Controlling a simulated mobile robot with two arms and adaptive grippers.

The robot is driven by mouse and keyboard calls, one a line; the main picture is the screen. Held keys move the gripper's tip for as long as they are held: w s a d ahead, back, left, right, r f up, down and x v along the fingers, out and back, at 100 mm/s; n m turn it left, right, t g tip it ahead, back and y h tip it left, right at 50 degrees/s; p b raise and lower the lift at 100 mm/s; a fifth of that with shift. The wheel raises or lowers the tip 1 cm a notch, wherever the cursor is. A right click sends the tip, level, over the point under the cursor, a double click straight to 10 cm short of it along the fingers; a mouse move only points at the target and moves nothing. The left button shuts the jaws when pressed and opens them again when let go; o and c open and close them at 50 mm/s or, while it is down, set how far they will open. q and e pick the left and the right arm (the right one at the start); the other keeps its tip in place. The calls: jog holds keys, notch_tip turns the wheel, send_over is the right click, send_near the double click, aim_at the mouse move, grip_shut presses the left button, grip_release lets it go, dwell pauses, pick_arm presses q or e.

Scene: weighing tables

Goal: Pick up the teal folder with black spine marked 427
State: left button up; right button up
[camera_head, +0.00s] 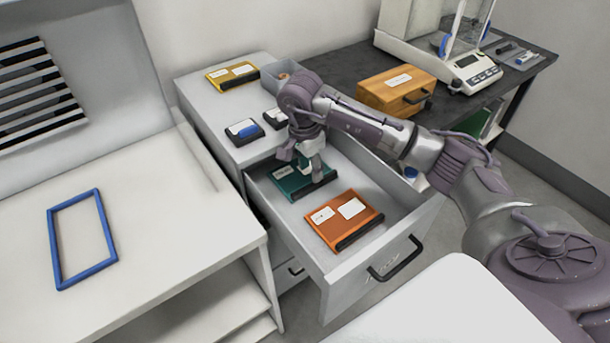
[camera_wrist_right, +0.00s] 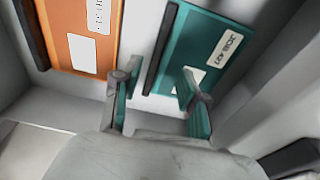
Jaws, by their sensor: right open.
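The teal folder (camera_head: 286,183) lies flat inside the open drawer, toward its back. In the wrist view the right gripper's (camera_wrist_right: 160,103) teal-padded fingers are apart, one on each side of the black spine's line. I see no grip on the folder. My left gripper is not in view.
An orange folder (camera_head: 345,219) lies beside it in the drawer (camera_head: 318,262), nearer the handle. The drawer walls are close around. A yellow folder (camera_head: 231,76) and small boxes sit on the cabinet top. A wooden box (camera_head: 396,91) and a balance (camera_head: 470,72) stand behind.

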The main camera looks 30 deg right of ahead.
aim_at(302, 173)
jog(key=shift+s+d+f+p, duration=0.2)
jog(key=shift+f+p, duration=0.1)
jog(key=shift+f, duration=0.2)
jog(key=shift+s+d+f+p, duration=0.15)
jog(key=shift+f+p, duration=0.1)
jog(key=shift+f, duration=0.25)
notch_tip(302, 173, down, 2)
jog(key=shift+w+d+f, duration=0.1)
jog(key=shift+d+f, duration=0.05)
jog(key=shift+f, duration=0.2)
jog(key=c, duration=0.4)
grip_shut()
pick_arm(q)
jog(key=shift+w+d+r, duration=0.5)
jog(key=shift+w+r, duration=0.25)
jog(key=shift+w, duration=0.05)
